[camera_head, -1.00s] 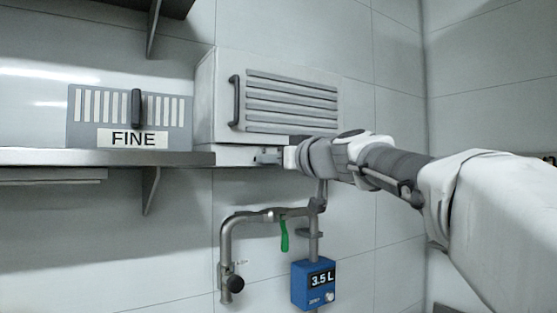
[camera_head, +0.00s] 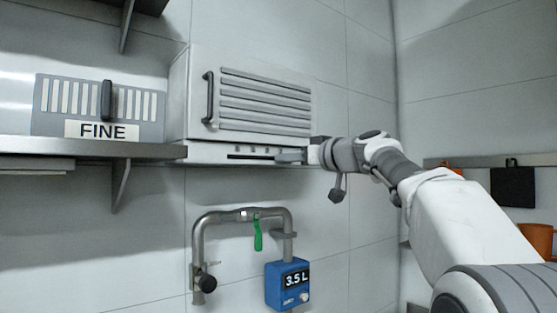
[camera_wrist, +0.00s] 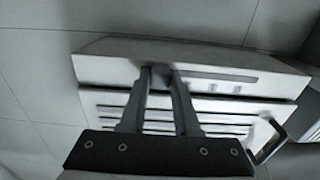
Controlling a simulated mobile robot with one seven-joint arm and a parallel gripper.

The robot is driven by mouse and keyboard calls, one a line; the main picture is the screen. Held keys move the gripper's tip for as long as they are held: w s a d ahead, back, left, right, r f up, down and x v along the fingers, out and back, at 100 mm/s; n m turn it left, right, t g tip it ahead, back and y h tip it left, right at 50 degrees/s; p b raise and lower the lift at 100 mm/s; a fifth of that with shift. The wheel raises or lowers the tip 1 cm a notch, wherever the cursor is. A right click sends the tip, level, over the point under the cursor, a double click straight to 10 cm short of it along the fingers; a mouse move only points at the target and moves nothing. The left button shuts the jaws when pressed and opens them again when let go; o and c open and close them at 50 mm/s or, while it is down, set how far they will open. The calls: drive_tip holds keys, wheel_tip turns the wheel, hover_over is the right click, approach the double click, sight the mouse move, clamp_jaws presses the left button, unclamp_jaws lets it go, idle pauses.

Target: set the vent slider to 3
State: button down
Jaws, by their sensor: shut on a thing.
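The vent box (camera_head: 265,103) is a pale wall unit with a louvred front and a dark handle at its left. A strip under the louvres holds a dark horizontal slot (camera_head: 250,157) with small marks above it, too small to read. My gripper (camera_head: 285,157) is at the right part of this strip. In the wrist view, where the box appears upside down, my gripper (camera_wrist: 160,78) is shut on the small dark slider knob (camera_wrist: 160,72). The knob is mostly hidden between the fingers. The slot (camera_wrist: 220,76) runs clear to the right there.
A shelf (camera_head: 90,148) with a grey panel labelled FINE (camera_head: 100,110) is at the left. Below the box are a bent pipe (camera_head: 240,216) with a green lever (camera_head: 258,236) and a blue meter reading 3.5 L (camera_head: 288,285). A rail with hanging items (camera_head: 512,185) is at the right.

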drive_tip(key=shift+d+r, duration=0.15)
drive_tip(key=shift+d, duration=0.05)
drive_tip(key=c, duration=0.6)
unclamp_jaws()
drive_tip(key=shift+w+d, duration=0.1)
drive_tip(key=shift+w, duration=0.05)
drive_tip(key=shift+c, duration=0.2)
drive_tip(key=b+v, duration=0.5)
drive_tip(key=v, duration=1.2)
drive_tip(key=shift+s, duration=0.25)
